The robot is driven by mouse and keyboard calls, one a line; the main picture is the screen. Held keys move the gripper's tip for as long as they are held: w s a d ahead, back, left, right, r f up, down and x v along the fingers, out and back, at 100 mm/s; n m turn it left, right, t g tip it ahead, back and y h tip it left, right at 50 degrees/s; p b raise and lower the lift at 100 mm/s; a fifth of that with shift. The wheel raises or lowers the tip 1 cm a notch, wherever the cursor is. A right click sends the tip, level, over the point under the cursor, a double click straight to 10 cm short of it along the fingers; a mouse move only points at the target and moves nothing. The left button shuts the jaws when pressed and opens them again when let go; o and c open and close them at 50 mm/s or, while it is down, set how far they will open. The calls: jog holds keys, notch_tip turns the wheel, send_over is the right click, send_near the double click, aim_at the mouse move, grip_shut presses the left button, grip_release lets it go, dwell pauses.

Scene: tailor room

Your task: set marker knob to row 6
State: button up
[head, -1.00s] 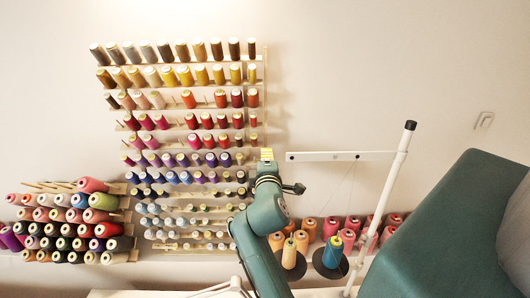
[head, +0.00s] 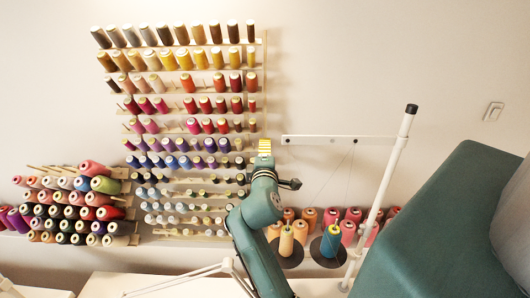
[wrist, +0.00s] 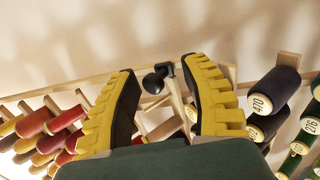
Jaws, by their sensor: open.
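A small black round knob (wrist: 153,83) sits by a thin grey upright piece (wrist: 169,72) at the edge of the wooden thread rack (wrist: 80,86) in the wrist view. I take it to be the marker knob. My gripper (wrist: 158,67) is open, with its yellow, black-padded fingers on either side of the knob. A gap shows on both sides. In the head view my gripper (head: 264,146) is at the rack's right edge, around the purple spool row. The knob cannot be made out there, and no row number is readable.
Spools with red thread (wrist: 60,139) and a dark spool marked 470 (wrist: 272,92) flank the fingers. In the head view a white pole (head: 385,190), thread cones (head: 287,241) and a teal padded block (head: 440,230) stand to the right. Bare wall lies right of the upper rack.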

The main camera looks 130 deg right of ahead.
aim_at(265, 115)
notch_tip(265, 115, up, 10)
dwell(0.5)
jog(key=v, duration=1.9)
dwell(0.8)
dwell(0.4)
